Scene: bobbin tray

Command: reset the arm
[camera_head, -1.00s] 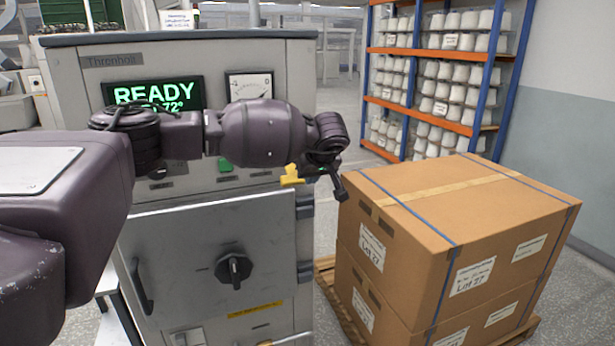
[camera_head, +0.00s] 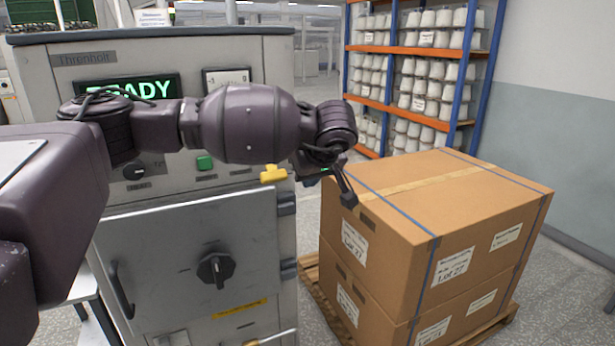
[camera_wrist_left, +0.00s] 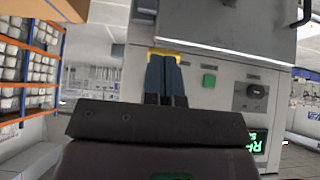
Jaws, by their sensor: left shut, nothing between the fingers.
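My left arm reaches in from the left of the head view, in front of the grey machine (camera_head: 150,235). My left gripper (camera_head: 348,199) points down and right, in front of the upper cardboard box's near left corner in the picture. Its fingers are together with nothing between them. In the left wrist view the two blue-grey fingers (camera_wrist_left: 164,76) lie side by side, overlapping the machine's yellow handle (camera_wrist_left: 178,55); I cannot tell the gap to it. My right gripper is in neither view.
Two stacked cardboard boxes (camera_head: 450,195) stand on a wooden pallet (camera_head: 310,272) right of the machine. A rack of white bobbins (camera_head: 420,60) stands behind. The machine has a closed door with a black knob (camera_head: 215,268). Floor shows right of the boxes.

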